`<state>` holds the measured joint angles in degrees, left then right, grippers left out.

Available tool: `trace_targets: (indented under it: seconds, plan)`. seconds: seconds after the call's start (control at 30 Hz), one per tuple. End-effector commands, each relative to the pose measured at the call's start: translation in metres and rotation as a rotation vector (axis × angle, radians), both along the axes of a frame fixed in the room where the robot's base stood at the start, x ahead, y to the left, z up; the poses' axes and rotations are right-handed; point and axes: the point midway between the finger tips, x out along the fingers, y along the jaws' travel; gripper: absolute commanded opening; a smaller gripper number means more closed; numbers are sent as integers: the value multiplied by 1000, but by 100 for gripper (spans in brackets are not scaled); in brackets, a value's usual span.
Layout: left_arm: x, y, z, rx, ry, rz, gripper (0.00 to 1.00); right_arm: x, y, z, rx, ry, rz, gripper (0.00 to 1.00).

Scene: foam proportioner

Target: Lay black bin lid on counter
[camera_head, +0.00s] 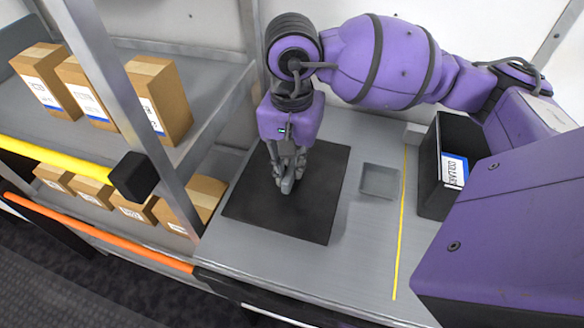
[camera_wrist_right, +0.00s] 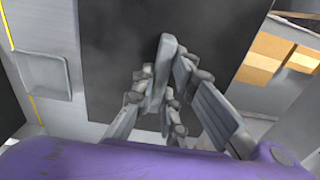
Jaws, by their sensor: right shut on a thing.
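A flat black square panel (camera_head: 318,215), the only thing here that looks like the lid, lies level at the counter top. Whether it touches the counter everywhere I cannot tell. My right gripper (camera_head: 287,188) points straight down over its middle. In the right wrist view the fingers of my right gripper (camera_wrist_right: 168,62) are close together, with a narrow grey piece between them against the black panel (camera_wrist_right: 105,60). The open black bin (camera_head: 430,170) with a white and blue label stands upright at the right. My left gripper is not seen.
A small grey recessed square (camera_head: 380,181) and a yellow line (camera_head: 400,225) lie on the grey counter (camera_head: 365,255) between panel and bin. At the left, metal shelves (camera_head: 205,75) hold several cardboard boxes (camera_head: 160,98). A shelf post stands close to the counter.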

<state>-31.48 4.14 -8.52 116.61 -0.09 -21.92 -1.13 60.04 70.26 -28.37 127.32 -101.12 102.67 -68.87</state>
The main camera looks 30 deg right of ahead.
Motion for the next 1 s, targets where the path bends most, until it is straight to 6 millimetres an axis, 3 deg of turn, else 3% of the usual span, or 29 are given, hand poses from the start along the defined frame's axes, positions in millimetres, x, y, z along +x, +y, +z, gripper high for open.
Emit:
trace_targets:
  seconds: [0.13, 0.53, 0.57, 0.67, 1.0]
  plan:
    - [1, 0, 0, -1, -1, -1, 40, -1, 0, -16, 1, 1, -1, 0]
    - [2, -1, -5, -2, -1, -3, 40, -1, 0, -22, 0, 0, 0, 0]
    - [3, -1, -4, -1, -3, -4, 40, -1, 0, -21, 0, 0, 0, 16]
    - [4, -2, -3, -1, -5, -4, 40, 0, 0, -20, 1, -1, -1, 29]
    - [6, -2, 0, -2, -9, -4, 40, 0, 0, -18, 0, -1, -1, 31]
